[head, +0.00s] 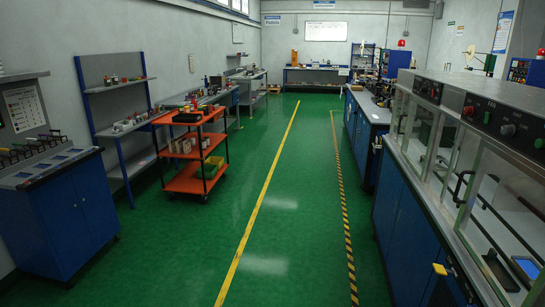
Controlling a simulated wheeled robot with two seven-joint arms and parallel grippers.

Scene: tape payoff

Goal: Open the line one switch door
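I cannot pick out a door marked as the line one switch door; no such label is readable. At the right stands a grey machine (480,95) with clear front panels (487,180) and black handles. Two dark control panels, a farther one (428,90) and a nearer one (507,125), carry knobs and buttons. Below are blue cabinet fronts (400,225), with a yellow piece (440,269) near the lower edge of the view. A small blue box (395,63) stands farther back on the right. Neither of my grippers is in view.
The green floor (290,200) is clear down the middle, with a yellow line (262,190) and a striped line (345,210). At left stand an orange cart (186,185), a blue-framed shelf (122,140) and a blue cabinet (75,215). A bench (315,69) stands at the far wall.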

